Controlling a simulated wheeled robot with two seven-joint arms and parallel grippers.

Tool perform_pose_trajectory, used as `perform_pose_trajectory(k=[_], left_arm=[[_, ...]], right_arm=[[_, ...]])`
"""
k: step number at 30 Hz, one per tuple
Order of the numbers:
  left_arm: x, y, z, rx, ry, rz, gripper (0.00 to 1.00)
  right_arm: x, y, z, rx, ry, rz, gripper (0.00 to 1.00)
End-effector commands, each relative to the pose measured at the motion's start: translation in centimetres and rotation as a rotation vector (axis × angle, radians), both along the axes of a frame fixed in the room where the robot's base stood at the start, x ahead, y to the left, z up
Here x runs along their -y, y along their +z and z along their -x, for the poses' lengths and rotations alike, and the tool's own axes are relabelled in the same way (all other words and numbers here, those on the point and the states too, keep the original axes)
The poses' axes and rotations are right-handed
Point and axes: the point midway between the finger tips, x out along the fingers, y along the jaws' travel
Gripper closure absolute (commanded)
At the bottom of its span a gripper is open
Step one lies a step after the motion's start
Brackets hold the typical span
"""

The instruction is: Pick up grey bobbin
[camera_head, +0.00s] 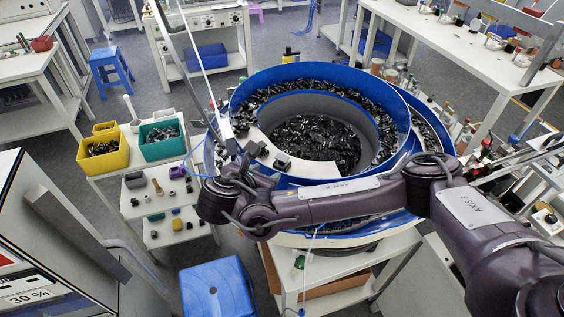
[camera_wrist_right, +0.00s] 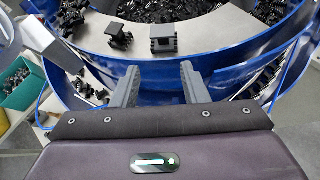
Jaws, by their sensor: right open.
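A dark grey spool-shaped piece, which looks like the grey bobbin (camera_wrist_right: 163,39), stands on the light grey ledge of the blue bowl in the right wrist view. In the head view it appears as a small dark piece (camera_head: 282,160) on the ledge. My right gripper (camera_wrist_right: 160,72) is open and empty. Its two fingers point toward the ledge, with the bobbin just beyond the gap between their tips, apart from them. In the head view the right wrist covers the bowl's near left side. My left gripper is not in view.
A black piece (camera_wrist_right: 118,37) stands on the ledge left of the bobbin. The blue bowl (camera_head: 395,95) holds many black parts. A grey metal arm (camera_wrist_right: 52,45) juts in at left. A cart carries yellow (camera_head: 118,158) and teal bins (camera_head: 160,150). A blue stool (camera_head: 215,290) stands in front.

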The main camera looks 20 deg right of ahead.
Motion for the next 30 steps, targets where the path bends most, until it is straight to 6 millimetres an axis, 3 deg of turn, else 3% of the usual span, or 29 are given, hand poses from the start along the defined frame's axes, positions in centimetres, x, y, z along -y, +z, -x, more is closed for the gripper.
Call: perform_pose_trajectory(k=[3, 9, 21, 30], left_arm=[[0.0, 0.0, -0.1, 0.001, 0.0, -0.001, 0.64], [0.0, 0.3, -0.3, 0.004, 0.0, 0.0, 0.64], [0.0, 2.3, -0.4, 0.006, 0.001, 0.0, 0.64], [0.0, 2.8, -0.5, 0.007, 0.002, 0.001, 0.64]], right_arm=[[1.5, 0.9, -1.1, 0.006, 0.0, 0.077, 0.6], [2.1, 1.0, -1.6, 0.002, 0.0, 0.105, 0.6], [5.1, -1.2, -4.6, 0.001, -0.002, 0.101, 0.6], [6.5, -2.6, -6.4, 0.003, 0.003, 0.099, 0.6]])
